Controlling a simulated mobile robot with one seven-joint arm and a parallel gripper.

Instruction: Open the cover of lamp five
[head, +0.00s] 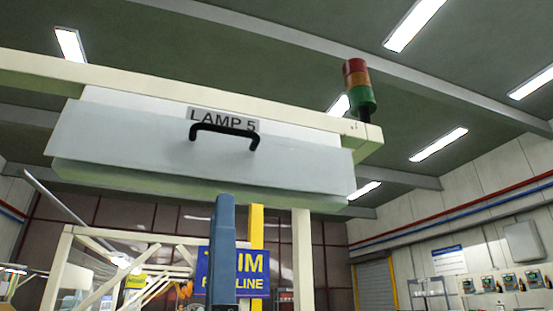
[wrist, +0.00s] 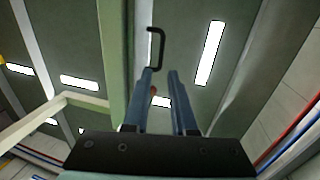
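The cover of lamp five (head: 110,145) is a pale, see-through panel hanging down from a cream beam in the head view. Its black bar handle (head: 224,129) sits over the "LAMP 5" label (head: 195,116). The handle also shows in the wrist view (wrist: 160,30), beyond my fingertips and close to the left one; I cannot tell if they touch. My gripper (wrist: 160,73) has two blue fingers, apart, with nothing seen held between them. In the head view one blue finger (head: 222,245) points up, below the handle; the other finger is hidden there.
The cream beam (head: 300,112) runs above the cover and ends at a red, orange and green signal light (head: 358,85). A yellow post (head: 257,228) and a blue sign (head: 252,272) stand behind my gripper. Open space shows to the right of the cover.

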